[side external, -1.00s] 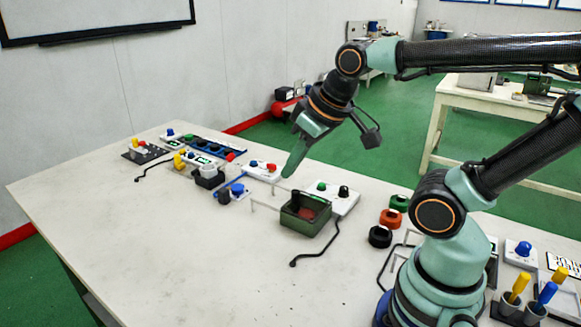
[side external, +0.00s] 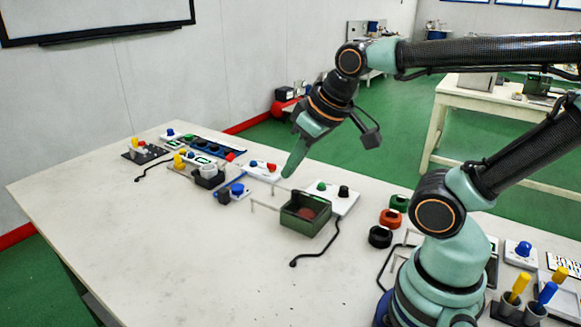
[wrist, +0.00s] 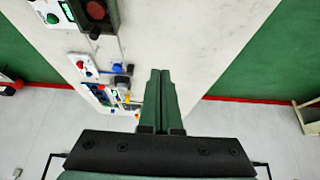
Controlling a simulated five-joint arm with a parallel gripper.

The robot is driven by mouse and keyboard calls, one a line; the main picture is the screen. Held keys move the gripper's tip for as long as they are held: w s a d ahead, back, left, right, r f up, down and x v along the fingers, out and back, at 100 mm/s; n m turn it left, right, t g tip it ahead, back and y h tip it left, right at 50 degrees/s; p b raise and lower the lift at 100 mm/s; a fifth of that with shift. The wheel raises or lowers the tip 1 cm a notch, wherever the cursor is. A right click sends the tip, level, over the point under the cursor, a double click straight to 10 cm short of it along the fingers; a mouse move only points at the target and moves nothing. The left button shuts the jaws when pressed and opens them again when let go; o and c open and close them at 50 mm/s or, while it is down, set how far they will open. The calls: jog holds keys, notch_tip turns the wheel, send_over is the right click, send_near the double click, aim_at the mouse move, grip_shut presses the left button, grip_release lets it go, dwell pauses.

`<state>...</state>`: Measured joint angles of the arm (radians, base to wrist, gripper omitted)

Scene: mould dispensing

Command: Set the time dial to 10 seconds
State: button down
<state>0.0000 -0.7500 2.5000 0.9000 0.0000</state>
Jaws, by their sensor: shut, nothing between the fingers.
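My gripper (side external: 287,174) is shut and empty, pointing down above the table behind the green box. In the wrist view its fingers (wrist: 160,75) are together over bare white table. Which control is the time dial cannot be told, as no label is readable. Candidate knobs are a black knob (side external: 343,192) on a white panel right of my gripper, a blue knob (side external: 253,164) on a white panel to its left, and another blue knob (side external: 237,189) nearer the front. The gripper appears apart from all of them. Dial settings are too small to read.
A green open box (side external: 308,225) with something reddish inside stands in front of my gripper. Black, orange and green rings (side external: 390,219) lie to the right. Several panels and small boxes crowd the far left end. The front left of the table (side external: 180,245) is clear.

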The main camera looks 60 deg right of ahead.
jog(key=c, duration=0.7)
grip_release()
jog(key=shift+w+d, duration=0.15)
jog(key=shift+d, duration=0.05)
jog(key=shift+c, duration=0.2)
jog(key=shift+o, duration=1)
jog(key=w+d+g+h, duration=0.1)
jog(key=w+d+g, duration=0.1)
jog(key=d, duration=0.6)
jog(key=shift+w+m, duration=0.4)
jog(key=shift+w, duration=0.4)
jog(key=m+g+y, duration=0.1)
jog(key=g, duration=0.3)
send_near(344, 187)
jog(key=f, duration=0.8)
jog(key=shift+s+f, duration=0.2)
jog(key=shift+f, duration=0.2)
jog(key=shift+m, duration=0.3)
grip_shut()
